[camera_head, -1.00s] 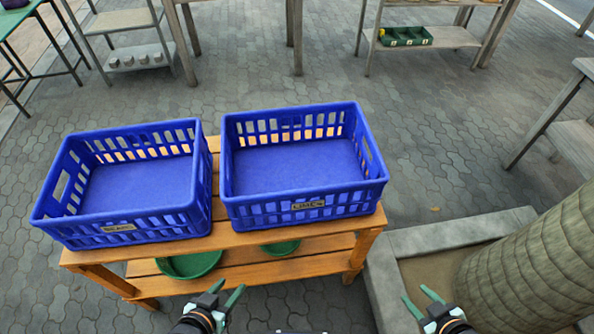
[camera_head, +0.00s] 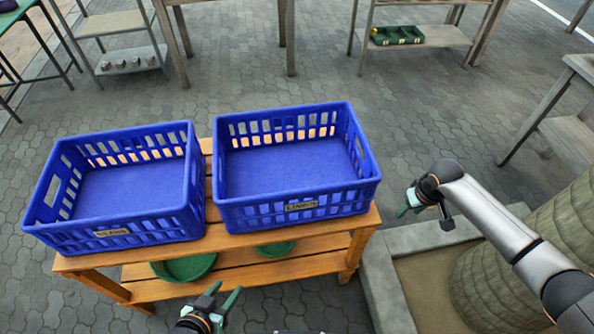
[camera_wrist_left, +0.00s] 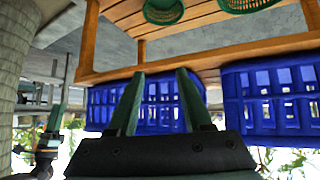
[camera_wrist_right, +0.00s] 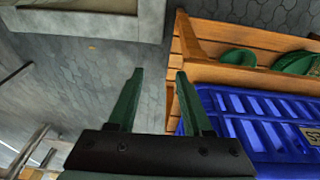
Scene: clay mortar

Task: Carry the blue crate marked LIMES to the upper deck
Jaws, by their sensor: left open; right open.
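The blue crate marked LIMES (camera_head: 290,170) stands empty and upright on the top boards of a wooden stand (camera_head: 225,238), at the right end. It also shows in the left wrist view (camera_wrist_left: 160,105) and the right wrist view (camera_wrist_right: 245,115). My left gripper (camera_head: 226,292) is open and empty in front of the stand, below and nearer than the crate. My right gripper (camera_head: 405,205) is open and empty just right of the crate's right end, apart from it. In the right wrist view the crate lies right of my fingers (camera_wrist_right: 156,75).
A second blue crate (camera_head: 120,190), its label hard to read, stands close on the left. A concrete planter (camera_head: 385,280) with a thick trunk (camera_head: 475,285) is at the right. Grey shelves (camera_head: 430,38) stand behind; paving between is clear.

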